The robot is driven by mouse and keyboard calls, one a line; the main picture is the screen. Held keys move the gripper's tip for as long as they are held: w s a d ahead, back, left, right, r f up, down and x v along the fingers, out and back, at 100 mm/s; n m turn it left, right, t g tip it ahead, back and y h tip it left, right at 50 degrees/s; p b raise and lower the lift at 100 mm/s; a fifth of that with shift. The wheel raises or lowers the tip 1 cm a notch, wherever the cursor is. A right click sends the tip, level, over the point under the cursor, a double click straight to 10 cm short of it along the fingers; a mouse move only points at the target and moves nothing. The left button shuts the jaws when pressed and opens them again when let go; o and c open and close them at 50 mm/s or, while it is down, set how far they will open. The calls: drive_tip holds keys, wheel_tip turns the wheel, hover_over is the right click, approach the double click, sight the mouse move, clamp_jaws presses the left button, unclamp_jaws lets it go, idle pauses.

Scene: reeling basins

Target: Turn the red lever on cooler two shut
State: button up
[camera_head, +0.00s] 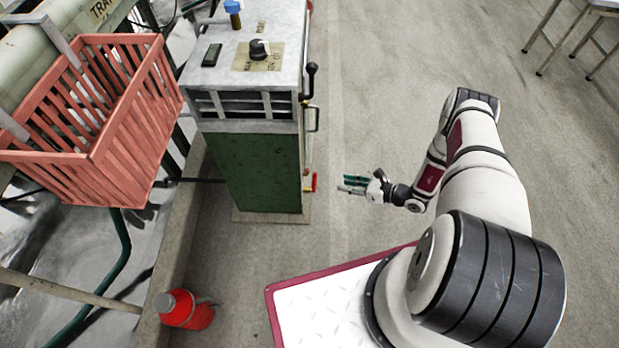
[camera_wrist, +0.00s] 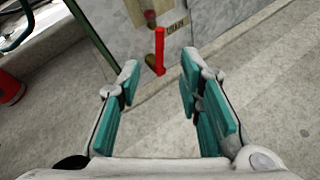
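The red lever (camera_head: 314,182) sits low on the right side of a green and grey cooler (camera_head: 255,170). In the wrist view the lever (camera_wrist: 159,50) hangs upright from a brass-coloured fitting, beside a label that seems to read DRAIN (camera_wrist: 177,25). My gripper (camera_head: 348,184) is just right of the lever at about its height, pointing at it, with a small gap. In the wrist view my gripper (camera_wrist: 160,76) is open and empty. The lever shows beyond and between the two teal-padded fingertips, not touching them. No number shows on the cooler.
A black-knobbed handle (camera_head: 310,80) sticks out higher on the cooler's right side. A red crate (camera_head: 125,140) hangs at the left above a basin. A red bottle (camera_head: 185,309) stands on the floor in front. The floor (camera_head: 370,90) right of the cooler is clear.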

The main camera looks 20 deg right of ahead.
sight(315, 178)
drive_tip(key=b+x, duration=0.4)
drive_tip(key=x, duration=0.9)
drive_tip(key=shift+w+a+f+b, duration=0.1)
drive_tip(key=shift+w+a+b, duration=0.15)
drive_tip(key=shift+b, duration=0.15)
drive_tip(key=shift+c, duration=0.3)
clamp_jaws()
